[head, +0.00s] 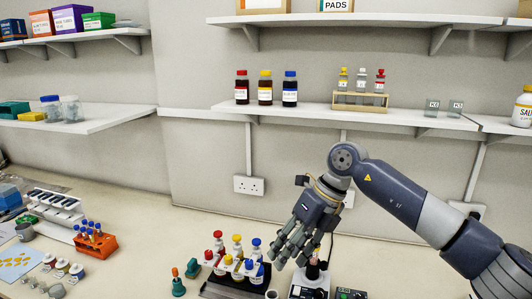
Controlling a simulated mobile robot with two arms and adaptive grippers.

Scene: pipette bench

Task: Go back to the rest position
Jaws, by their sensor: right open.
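My right gripper (292,252) hangs over the bench, its arm coming in from the right. It points down with its fingers apart, and I see nothing between them. It is in front of a white and black device (310,280), partly covering it. Just left of it stands a dark rack (232,288) of small bottles with red, yellow and blue caps (237,245). Whether the fingers touch the device or only overlap it in the picture I cannot tell. My left gripper is not in view.
An orange tube rack (103,246) and a white rack (52,205) stand on the left. A teal-based item (178,285) is near the front edge. Wall shelves (330,116) carry bottles above.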

